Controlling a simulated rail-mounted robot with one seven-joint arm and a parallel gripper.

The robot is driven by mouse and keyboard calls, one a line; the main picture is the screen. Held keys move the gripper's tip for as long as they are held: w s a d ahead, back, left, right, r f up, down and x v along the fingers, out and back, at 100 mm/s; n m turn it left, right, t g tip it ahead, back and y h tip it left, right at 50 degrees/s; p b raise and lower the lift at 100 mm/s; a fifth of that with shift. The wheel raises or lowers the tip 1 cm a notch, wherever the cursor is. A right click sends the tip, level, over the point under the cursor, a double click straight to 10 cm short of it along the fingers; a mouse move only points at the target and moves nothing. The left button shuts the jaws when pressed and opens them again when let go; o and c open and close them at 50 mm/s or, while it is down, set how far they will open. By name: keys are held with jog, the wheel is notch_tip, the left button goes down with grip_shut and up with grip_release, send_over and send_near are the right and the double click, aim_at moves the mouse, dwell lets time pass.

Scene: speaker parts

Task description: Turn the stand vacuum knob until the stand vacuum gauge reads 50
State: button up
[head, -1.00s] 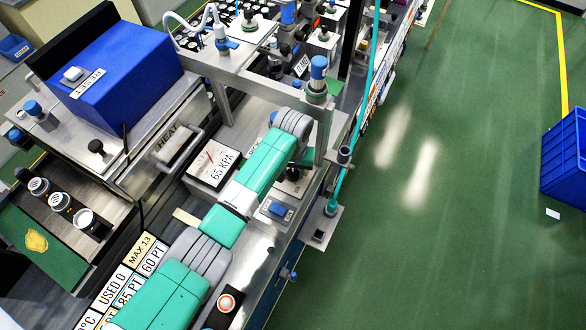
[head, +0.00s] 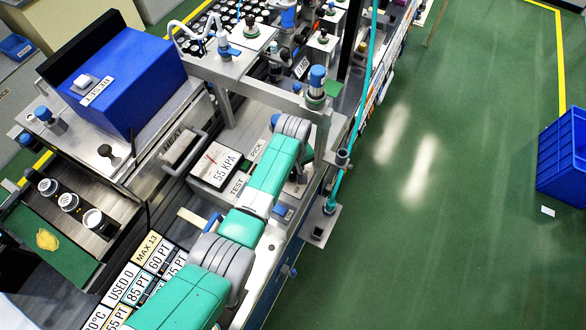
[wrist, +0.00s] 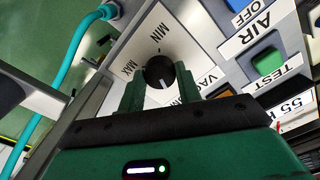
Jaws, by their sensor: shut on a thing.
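The stand vacuum knob (wrist: 158,70) is round and black with a pale pointer line. It sits on a light plate marked MIN, MAX and VAC, the last partly covered. My gripper (wrist: 160,88) is shut on the knob, one green finger on each side. In the head view my arm hides the knob and fingers. The stand vacuum gauge (head: 216,166) is a white-faced box with a needle and reads 55 KPA. Its edge, with "55 K", shows at the right of the wrist view (wrist: 295,108).
A green TEST button (wrist: 267,62) and a blue AIR switch (wrist: 238,4) are near the knob. A teal hose (wrist: 62,80) runs on the left. In the head view a blue box (head: 122,80) and label cards (head: 140,268) flank the arm.

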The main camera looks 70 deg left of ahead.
aim_at(293, 174)
jog(key=shift+n, duration=0.5)
dwell(0.3)
jog(key=o, duration=1)
jog(key=shift+r, duration=0.15)
notch_tip(293, 174, up, 8)
jog(key=shift+f+p, duration=0.2)
jog(key=shift+p, duration=0.25)
